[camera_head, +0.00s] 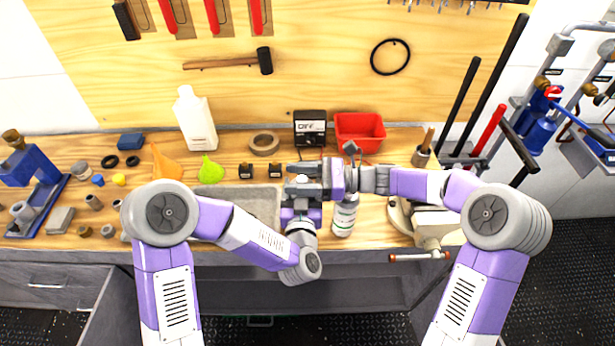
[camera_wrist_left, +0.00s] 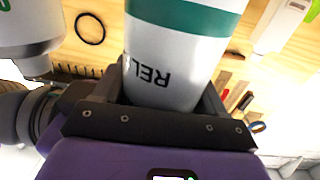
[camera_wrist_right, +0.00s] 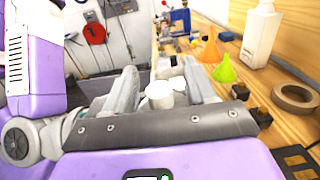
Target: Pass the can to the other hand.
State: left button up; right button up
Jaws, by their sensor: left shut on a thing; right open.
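The can (camera_wrist_left: 185,45) is white with a green band and dark lettering. In the left wrist view my left gripper (camera_wrist_left: 160,95) is shut on it, with a finger on each side. In the head view the left gripper (camera_head: 300,203) points up from below, and the two grippers hide most of the can. My right gripper (camera_head: 304,181) reaches in from the right there. In the right wrist view the open right gripper (camera_wrist_right: 162,88) has its fingers on either side of the can's white top (camera_wrist_right: 160,95). Whether they touch it is unclear.
Another white can with a green label (camera_head: 345,215) stands on the bench close right of the grippers. A red bin (camera_head: 360,130), a tape roll (camera_head: 264,143), a white bottle (camera_head: 196,120) and a green funnel (camera_head: 211,171) stand behind. A vise (camera_head: 432,222) is at right.

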grip_shut()
pick_arm(q)
jog(key=o, duration=1.4)
jog(key=shift+c, duration=0.2)
jog(key=shift+d, duration=0.1)
pick_arm(e)
jog(key=shift+a, duration=0.1)
pick_arm(q)
jog(key=shift+d, duration=0.1)
pick_arm(e)
jog(key=shift+s+a+r, duration=0.1)
jog(key=shift+s+a, duration=0.05)
pick_arm(q)
jog(key=shift+s, duration=0.1)
